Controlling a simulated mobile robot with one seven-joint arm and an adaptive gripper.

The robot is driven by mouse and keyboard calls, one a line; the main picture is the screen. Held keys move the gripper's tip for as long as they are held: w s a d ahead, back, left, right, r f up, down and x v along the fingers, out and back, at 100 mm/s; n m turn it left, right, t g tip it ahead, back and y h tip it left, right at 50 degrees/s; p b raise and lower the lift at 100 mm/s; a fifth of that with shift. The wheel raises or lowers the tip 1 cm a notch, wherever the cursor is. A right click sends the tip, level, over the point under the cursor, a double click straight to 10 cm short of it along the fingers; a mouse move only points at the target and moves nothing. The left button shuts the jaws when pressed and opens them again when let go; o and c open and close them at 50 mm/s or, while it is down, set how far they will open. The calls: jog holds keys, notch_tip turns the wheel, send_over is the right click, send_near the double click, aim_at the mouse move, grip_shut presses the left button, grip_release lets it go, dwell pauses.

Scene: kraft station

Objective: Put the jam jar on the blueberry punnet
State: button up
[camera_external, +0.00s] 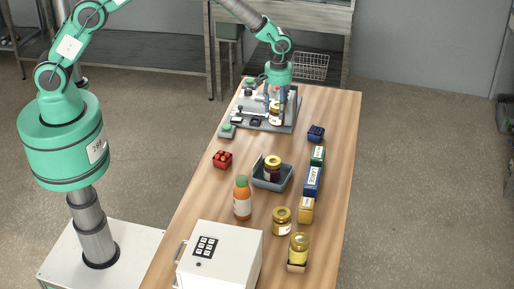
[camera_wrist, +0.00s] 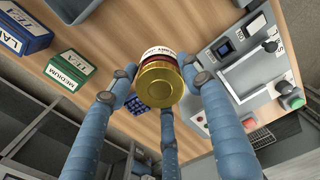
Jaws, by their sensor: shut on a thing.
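The jam jar (camera_external: 276,117) has a gold lid, a pale label and a reddish body. My gripper (camera_external: 279,99) is shut on it over the grey device at the far end of the table. In the wrist view the jar (camera_wrist: 162,86) sits between my blue fingers (camera_wrist: 160,72), lid toward the camera. Whether its base clears the device is hard to tell. The blueberry punnet (camera_external: 316,132) is small and dark blue, to the right of my gripper near the right table edge. In the wrist view the punnet (camera_wrist: 136,104) shows partly, beside the jar and behind the fingers.
The grey device (camera_external: 286,127) has buttons and a screen. A green box (camera_external: 318,155), blue box (camera_external: 312,182) and yellow box (camera_external: 306,210) line the right edge. A grey tray (camera_external: 259,183) holds a dark jar. A red punnet (camera_external: 222,160) and orange bottle (camera_external: 242,200) stand left.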

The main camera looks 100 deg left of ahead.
jog(key=shift+a, duration=0.35)
jog(key=shift+w, duration=0.1)
jog(key=p, duration=0.3)
send_over(313, 131)
jog(key=shift+a+f, duration=0.2)
jog(key=shift+f, duration=0.5)
jog(key=shift+f, duration=0.1)
dwell(0.4)
jog(key=shift+f+p, duration=0.3)
jog(key=shift+f, duration=1.35)
jog(key=shift+f, duration=0.15)
jog(key=o, duration=1.5)
